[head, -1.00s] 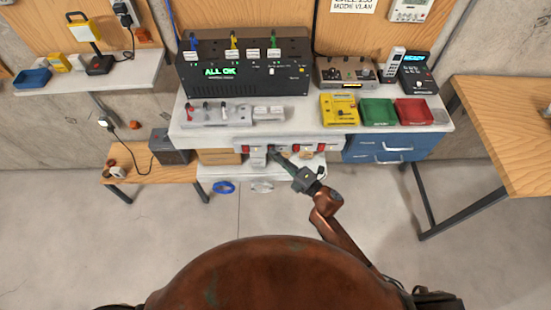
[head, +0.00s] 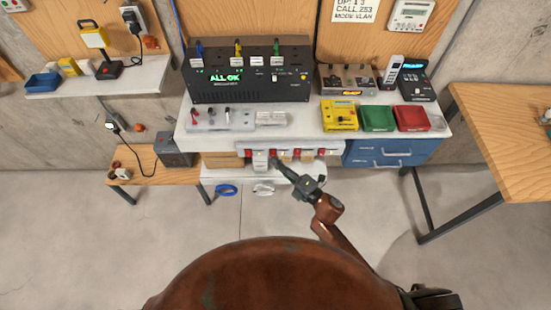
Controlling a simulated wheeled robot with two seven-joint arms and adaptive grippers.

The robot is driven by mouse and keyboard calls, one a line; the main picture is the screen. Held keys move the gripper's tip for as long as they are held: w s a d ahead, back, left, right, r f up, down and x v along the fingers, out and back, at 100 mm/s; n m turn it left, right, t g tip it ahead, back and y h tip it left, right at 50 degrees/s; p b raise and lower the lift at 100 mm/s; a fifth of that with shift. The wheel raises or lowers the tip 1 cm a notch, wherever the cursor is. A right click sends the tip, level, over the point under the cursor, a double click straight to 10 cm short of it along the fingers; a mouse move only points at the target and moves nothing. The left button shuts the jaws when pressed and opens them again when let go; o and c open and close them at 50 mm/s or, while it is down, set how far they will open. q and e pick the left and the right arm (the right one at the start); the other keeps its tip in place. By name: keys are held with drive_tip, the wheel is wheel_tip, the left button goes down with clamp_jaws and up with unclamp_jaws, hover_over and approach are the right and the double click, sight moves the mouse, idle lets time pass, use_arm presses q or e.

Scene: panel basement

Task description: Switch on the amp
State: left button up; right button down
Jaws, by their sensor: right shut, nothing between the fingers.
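No label that reads as an amp shows. A grey box with small knobs and an orange-lit display (head: 346,79) stands on the bench, right of the black panel; I cannot tell whether it is the amp. A white strip with red switches (head: 304,153) runs along the bench's front edge. My right gripper (head: 277,165) is shut and empty, its tip at the strip's lower edge near a red switch on the left part. I cannot tell whether it touches. My left gripper is not in view.
A dark box (head: 174,151) stands on the low wooden table (head: 157,172). A wooden table (head: 510,125) stands at right.

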drive_tip(key=r+v, duration=0.1)
drive_tip(key=v, duration=1)
drive_tip(key=shift+s+a+r, duration=0.25)
drive_tip(key=shift+a+r, duration=0.05)
drive_tip(key=shift+r, duration=0.1)
drive_tip(key=w+d+f+m+h, duration=0.1)
drive_tip(key=d+f+m+h, duration=0.3)
drive_tip(key=f, duration=0.4)
drive_tip(key=w+d+f+m+h, duration=0.15)
drive_tip(key=d+f+m, duration=0.3)
drive_tip(key=f, duration=0.45)
drive_tip(key=s+d+f+m+g+h, duration=0.25)
drive_tip(key=s+d+f, duration=0.25)
drive_tip(key=f, duration=0.5)
drive_tip(key=s+d+f+m+g+h, duration=0.15)
drive_tip(key=s+d+f+m, duration=0.35)
drive_tip(key=f, duration=0.5)
drive_tip(key=s+d+f+m+g+h, duration=0.2)
drive_tip(key=s+d+f+m, duration=0.1)
drive_tip(key=s+f, duration=0.55)
drive_tip(key=s+d+f+m+g+h, duration=0.1)
drive_tip(key=s+d+f+m+g, duration=0.15)
drive_tip(key=s+f, duration=0.55)
drive_tip(key=s+f+m+g, duration=0.2)
drive_tip(key=s+f, duration=0.1)
drive_tip(key=s, duration=0.8)
drive_tip(key=s+f+m+g, duration=0.2)
drive_tip(key=s+f, duration=0.1)
drive_tip(key=s, duration=0.8)
drive_tip(key=shift+a, duration=0.45)
